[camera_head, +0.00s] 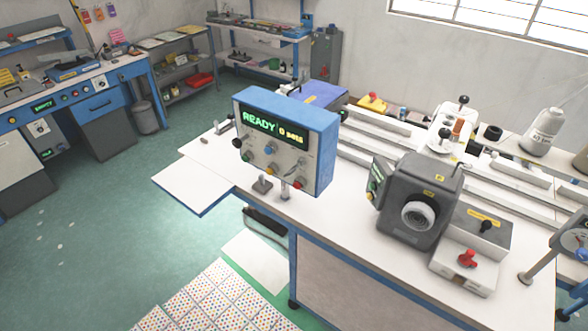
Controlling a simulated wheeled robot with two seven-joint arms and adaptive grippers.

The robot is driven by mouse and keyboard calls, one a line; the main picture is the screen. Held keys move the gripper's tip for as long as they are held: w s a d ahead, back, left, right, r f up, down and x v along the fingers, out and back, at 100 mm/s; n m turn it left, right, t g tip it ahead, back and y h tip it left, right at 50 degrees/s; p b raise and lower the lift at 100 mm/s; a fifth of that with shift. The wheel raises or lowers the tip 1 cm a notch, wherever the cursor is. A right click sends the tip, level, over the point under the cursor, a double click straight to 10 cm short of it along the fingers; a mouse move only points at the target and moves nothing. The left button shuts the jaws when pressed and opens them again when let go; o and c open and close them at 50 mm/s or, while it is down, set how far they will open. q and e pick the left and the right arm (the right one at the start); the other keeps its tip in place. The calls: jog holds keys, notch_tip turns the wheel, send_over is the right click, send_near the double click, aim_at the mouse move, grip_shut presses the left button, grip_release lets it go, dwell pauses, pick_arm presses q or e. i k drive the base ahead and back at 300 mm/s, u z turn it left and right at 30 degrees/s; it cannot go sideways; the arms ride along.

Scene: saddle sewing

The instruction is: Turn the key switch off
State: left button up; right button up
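A blue-framed control box (318,150) stands on posts at the near edge of the white worktable. Its lit display (274,129) reads "READY" and "0" with a small word after it. Neither of my grippers is in view.
A grey machine head (420,185) with a round dial stands right of the control box. In front of it is a white box with a red knob (467,259). A thread cone (546,130) stands at the right. Green floor is open at the left.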

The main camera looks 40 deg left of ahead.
aim_at(300, 162)
jog(key=u, duration=2.6)
jog(key=i, duration=1.7)
jog(key=z, duration=2.7)
